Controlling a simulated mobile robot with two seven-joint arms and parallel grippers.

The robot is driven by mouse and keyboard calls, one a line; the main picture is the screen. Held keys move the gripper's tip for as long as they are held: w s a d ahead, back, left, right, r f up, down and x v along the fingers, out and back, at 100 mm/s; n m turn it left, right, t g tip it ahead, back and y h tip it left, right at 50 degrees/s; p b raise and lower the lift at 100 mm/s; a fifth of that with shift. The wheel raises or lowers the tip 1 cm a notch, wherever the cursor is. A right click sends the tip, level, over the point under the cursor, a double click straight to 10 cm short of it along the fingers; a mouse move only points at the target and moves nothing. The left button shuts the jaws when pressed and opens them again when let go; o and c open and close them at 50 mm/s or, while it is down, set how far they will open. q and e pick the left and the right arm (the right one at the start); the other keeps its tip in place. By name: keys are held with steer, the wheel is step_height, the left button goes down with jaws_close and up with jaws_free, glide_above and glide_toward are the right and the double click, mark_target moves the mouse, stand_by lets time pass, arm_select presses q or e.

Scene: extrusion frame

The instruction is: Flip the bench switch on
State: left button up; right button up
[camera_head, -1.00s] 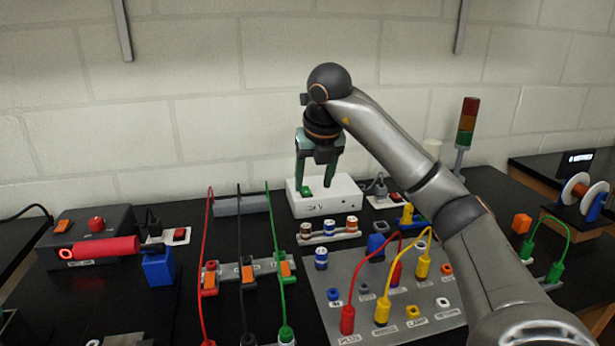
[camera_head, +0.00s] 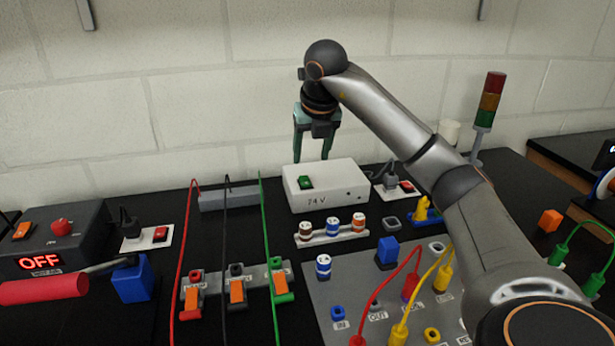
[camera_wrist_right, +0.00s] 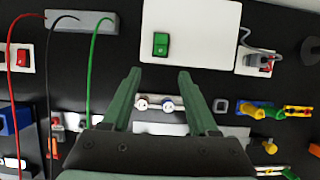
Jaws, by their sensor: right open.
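Several rockers are in view, and I cannot tell which one is called the bench switch. A dark box (camera_head: 85,235) at the left has a red "OFF" display (camera_head: 40,262), an orange rocker (camera_head: 22,231) and a red button (camera_head: 61,227). A white "24 V" box (camera_head: 340,192) has a green rocker (camera_head: 305,182), also in the right wrist view (camera_wrist_right: 160,44). White socket plates beside it carry red rockers (camera_head: 160,234) and (camera_head: 406,186). My right gripper (camera_head: 313,158) is open and empty, raised above the white box. My left gripper is out of view.
A red-handled tool (camera_head: 45,288) rests in a blue holder (camera_head: 132,280) at the front left. Red, black and green cables rise near the white box. A grey plug panel (camera_head: 325,290) and small spools (camera_head: 333,224) stand in front. A stack light (camera_head: 489,100) is at the right.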

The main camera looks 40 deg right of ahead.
mark_target(306, 184)
steer(key=x, duration=0.9)
steer(key=shift+w+f, duration=0.1)
steer(key=shift+f, duration=0.05)
steer(key=shift+c, duration=0.3)
jaws_close()
